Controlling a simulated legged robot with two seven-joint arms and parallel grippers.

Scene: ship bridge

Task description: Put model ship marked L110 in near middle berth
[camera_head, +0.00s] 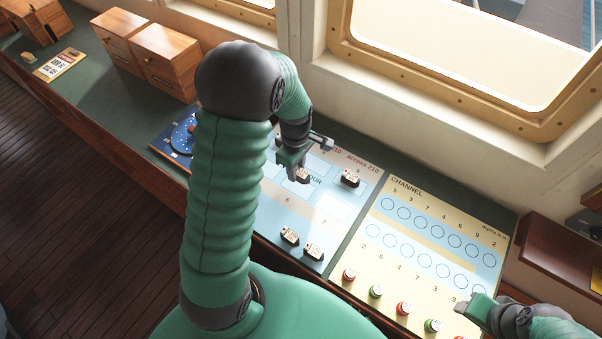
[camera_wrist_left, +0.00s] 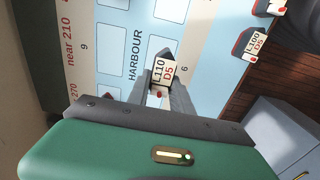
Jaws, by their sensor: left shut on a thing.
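The model ship marked L110 (camera_wrist_left: 162,72) has a white top with L110 and D5 on it, seen in the left wrist view. My left gripper (camera_wrist_left: 163,90) is shut on it. In the head view this ship (camera_head: 303,176) shows at the tips of my left gripper (camera_head: 294,164), over the middle of the harbour board (camera_head: 336,214). Whether its hull touches the board I cannot tell. The board has pale rectangular berths with numbers. My right gripper (camera_head: 477,306) is at the lower right, over the channel board's near edge; its jaw gap is unclear.
Another ship (camera_head: 350,178) stands on the board's far right part. Two ships (camera_head: 290,236) (camera_head: 314,251) stand at its near edge; one reads L100 (camera_wrist_left: 253,44) in the wrist view. The channel board (camera_head: 408,262) carries red and green buoys (camera_head: 376,291). Wooden cabinets (camera_head: 166,60) stand left.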

